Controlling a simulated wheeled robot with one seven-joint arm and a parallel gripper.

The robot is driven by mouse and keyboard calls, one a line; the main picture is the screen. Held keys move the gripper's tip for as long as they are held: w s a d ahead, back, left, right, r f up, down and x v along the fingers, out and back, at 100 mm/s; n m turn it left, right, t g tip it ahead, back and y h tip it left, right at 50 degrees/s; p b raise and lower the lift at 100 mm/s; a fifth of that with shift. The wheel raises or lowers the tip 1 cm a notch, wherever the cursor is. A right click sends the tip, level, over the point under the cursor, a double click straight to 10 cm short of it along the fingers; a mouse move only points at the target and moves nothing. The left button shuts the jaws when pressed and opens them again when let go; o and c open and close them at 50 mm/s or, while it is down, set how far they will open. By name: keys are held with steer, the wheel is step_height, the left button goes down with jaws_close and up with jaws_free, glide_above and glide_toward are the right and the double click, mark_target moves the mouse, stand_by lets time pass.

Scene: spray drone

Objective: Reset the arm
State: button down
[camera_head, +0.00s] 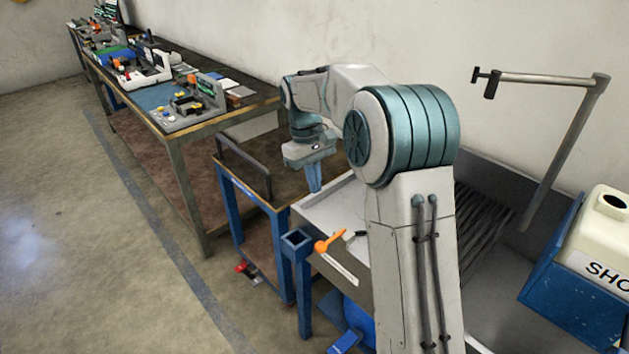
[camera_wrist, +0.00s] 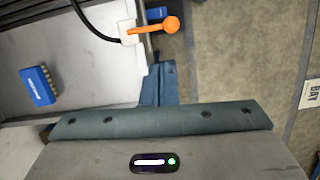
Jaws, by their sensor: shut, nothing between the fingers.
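My gripper (camera_head: 314,186) hangs from my bent arm in the head view, its blue fingers pointing down above the left end of the grey metal basin. The fingers are together and empty. In the wrist view the blue fingers (camera_wrist: 160,82) also look closed, with nothing held between them. My arm's large grey and teal joint stands in the middle of the head view and hides part of the basin behind it.
An orange lever (camera_head: 329,242) sits at the basin's front rim, beside a blue post (camera_head: 302,285). The wrist view shows a small blue block (camera_wrist: 39,87) in the basin. A white container (camera_head: 603,235) stands right; a cluttered workbench (camera_head: 201,131) stands left. The left floor is clear.

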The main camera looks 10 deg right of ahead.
steer(key=s+d+r+m+t, duration=0.1)
steer(key=s+r, duration=0.1)
steer(key=s, duration=0.5)
steer(key=s+d+r+m+t, duration=0.2)
steer(key=s+r, duration=0.1)
steer(key=s, duration=0.4)
steer(key=s+d+f+m+t, duration=0.1)
steer(key=s+f, duration=0.1)
steer(key=s, duration=0.4)
steer(key=s+d+f+m+t+y, duration=0.1)
steer(key=s+f, duration=0.1)
steer(key=s, duration=0.5)
steer(key=shift+s+f+m, duration=0.2)
steer(key=shift+s+m, duration=0.05)
steer(key=shift+m, duration=0.15)
